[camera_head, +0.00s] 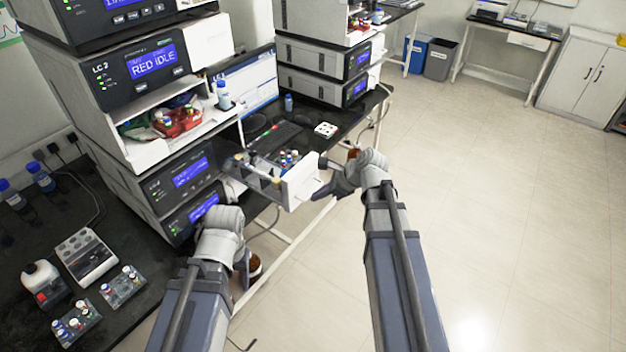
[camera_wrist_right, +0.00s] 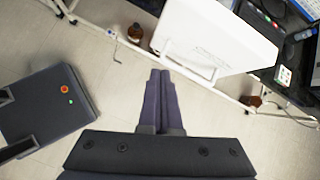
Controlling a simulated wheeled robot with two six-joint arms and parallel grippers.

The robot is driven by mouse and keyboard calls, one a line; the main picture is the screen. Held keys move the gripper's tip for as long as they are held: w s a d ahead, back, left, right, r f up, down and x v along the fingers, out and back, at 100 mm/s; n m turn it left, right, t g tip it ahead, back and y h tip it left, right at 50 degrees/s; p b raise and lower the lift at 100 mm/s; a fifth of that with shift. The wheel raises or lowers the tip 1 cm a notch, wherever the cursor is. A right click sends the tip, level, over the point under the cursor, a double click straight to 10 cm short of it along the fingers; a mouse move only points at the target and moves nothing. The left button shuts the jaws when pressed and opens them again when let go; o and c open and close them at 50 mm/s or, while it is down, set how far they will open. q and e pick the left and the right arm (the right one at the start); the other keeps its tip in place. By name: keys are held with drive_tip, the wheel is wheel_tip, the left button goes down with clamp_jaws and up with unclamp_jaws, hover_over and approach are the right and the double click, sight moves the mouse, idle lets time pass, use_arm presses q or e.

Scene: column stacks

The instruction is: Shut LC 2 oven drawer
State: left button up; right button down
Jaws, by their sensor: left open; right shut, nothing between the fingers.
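The LC 2 stack (camera_head: 150,68) stands at the left with its label on a blue-lit module. Its oven drawer (camera_head: 302,181) is pulled out, with a white front panel and several small capped items inside.
A second instrument stack (camera_head: 300,52) stands behind, beside a monitor (camera_head: 246,82). Brown bottles (camera_wrist_right: 135,31) stand below the bench. The floor to the right is clear.

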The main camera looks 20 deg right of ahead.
drive_tip(key=w+d+r+m+t+p, duration=0.1)
drive_tip(key=d+r+m+t, duration=0.1)
drive_tip(key=d+r+m, duration=0.25)
drive_tip(key=b+x, duration=0.6)
drive_tip(key=x, duration=0.3)
drive_tip(key=shift+s+d+f, duration=0.1)
drive_tip(key=shift+d+f, duration=0.05)
drive_tip(key=shift+f, duration=0.15)
drive_tip(key=shift+w+a+f+b, duration=0.4)
drive_tip(key=shift+w+f, duration=0.05)
use_arm(q)
drive_tip(key=f, duration=0.4)
drive_tip(key=shift+s+a+f, duration=0.1)
drive_tip(key=shift+s+f, duration=0.2)
drive_tip(key=shift+f, duration=0.1)
use_arm(e)
drive_tip(key=w+a, duration=0.6)
drive_tip(key=w, duration=0.2)
drive_tip(key=w+a, duration=0.7)
drive_tip(key=w, duration=0.2)
drive_tip(key=w+a, duration=0.7)
drive_tip(key=w, duration=0.2)
drive_tip(key=shift+a, duration=0.1)
drive_tip(key=shift+w+a+r, duration=0.1)
drive_tip(key=shift+w, duration=0.05)
use_arm(q)
drive_tip(key=shift+s, duration=0.1)
use_arm(e)
drive_tip(key=shift+w, duration=0.1)
